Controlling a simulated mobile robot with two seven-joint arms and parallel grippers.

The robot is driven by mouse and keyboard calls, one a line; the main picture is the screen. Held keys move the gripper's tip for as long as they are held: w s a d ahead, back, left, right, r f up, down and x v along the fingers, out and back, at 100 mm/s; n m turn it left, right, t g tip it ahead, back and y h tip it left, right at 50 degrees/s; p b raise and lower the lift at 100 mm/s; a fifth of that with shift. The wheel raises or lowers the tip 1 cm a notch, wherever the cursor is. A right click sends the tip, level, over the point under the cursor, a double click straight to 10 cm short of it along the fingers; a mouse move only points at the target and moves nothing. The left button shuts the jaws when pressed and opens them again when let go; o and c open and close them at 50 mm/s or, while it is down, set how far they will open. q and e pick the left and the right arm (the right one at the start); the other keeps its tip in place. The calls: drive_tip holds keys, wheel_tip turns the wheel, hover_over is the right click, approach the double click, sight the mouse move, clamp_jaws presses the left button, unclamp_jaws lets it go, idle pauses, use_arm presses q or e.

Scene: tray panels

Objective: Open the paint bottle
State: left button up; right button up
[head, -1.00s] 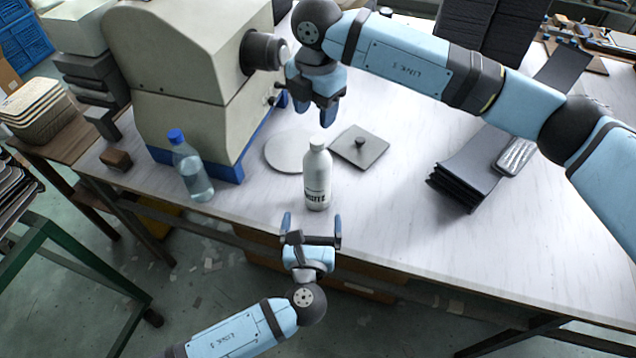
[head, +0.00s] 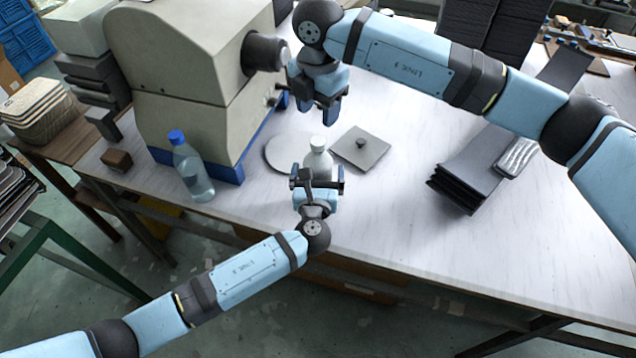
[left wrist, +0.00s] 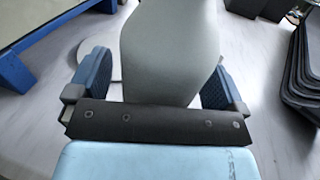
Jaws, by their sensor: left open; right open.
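The white paint bottle (head: 318,158) with a white cap stands upright on the table. Its lower part is hidden behind my left gripper (head: 317,176) in the head view. My left gripper is open, with one finger on each side of the bottle. In the left wrist view the pale bottle body (left wrist: 170,50) stands between the blue fingers of the left gripper (left wrist: 155,82), with gaps visible on both sides. My right gripper (head: 328,108) is open and empty, pointing down above the table, behind and higher than the bottle.
A clear bottle with a blue cap (head: 190,168) stands left, by a large beige machine (head: 185,60). Dark stacked panels (head: 462,180) lie right. The table's right front is clear.

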sight(318, 141)
use_arm(q)
drive_tip(key=shift+w, duration=0.1)
drive_tip(key=c, duration=1.8)
use_arm(e)
drive_tip(key=m, duration=0.8)
drive_tip(key=shift+m, duration=0.3)
drive_tip(key=shift+f, duration=4)
drive_tip(key=shift+c, duration=0.5)
